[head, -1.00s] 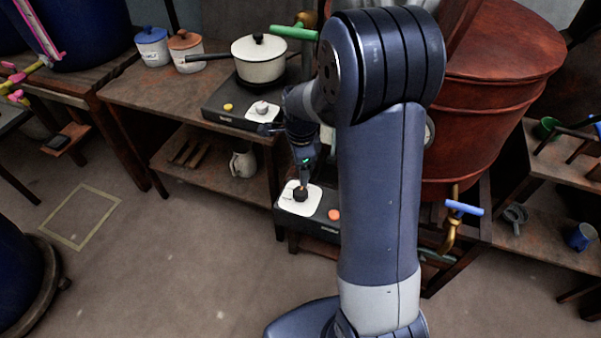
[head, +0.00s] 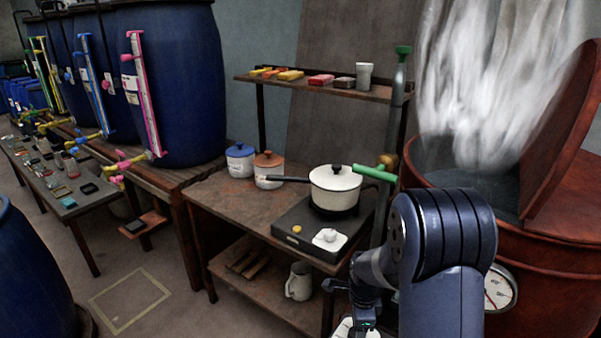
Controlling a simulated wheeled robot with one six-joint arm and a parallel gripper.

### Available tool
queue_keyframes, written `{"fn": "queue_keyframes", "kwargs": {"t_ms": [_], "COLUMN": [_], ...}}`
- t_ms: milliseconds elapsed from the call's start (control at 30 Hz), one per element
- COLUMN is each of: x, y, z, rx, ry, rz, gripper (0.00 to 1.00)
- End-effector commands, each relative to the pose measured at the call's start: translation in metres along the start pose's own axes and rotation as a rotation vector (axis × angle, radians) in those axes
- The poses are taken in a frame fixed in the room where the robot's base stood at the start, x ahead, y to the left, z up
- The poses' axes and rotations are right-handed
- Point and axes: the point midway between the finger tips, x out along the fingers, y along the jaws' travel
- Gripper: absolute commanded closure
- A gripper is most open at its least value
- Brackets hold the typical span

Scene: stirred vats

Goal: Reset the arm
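My arm (head: 442,262) stands at the lower right in the head view, in front of the red vat. It bends down so that my gripper (head: 364,326) sits at the bottom edge of the picture. A bit of white plate (head: 343,327) shows beside the gripper. The fingertips are cut off by the frame, so I cannot tell whether they are open or shut, or what they touch.
A hot plate (head: 300,235) with a lidded cream pot (head: 335,188) stands on a wooden bench (head: 215,215) left of my arm. A red vat (head: 540,262) with its lid raised steams at right. Blue barrels (head: 180,85) stand at left.

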Motion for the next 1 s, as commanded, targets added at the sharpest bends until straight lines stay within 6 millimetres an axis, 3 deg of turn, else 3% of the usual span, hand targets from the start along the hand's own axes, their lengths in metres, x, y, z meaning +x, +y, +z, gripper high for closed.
{"fn": "queue_keyframes", "kwargs": {"t_ms": [200,867,1000], "x": [0.027,0.024,-0.003], "y": [0.001,0.0,-0.001], "z": [0.0,0.0,0.0], "rx": [-0.003,0.002,0.001], "ry": [0.0,0.0,0.0], "rz": [0.001,-0.001,-0.006], "gripper": [0.38,0.38,0.38]}}
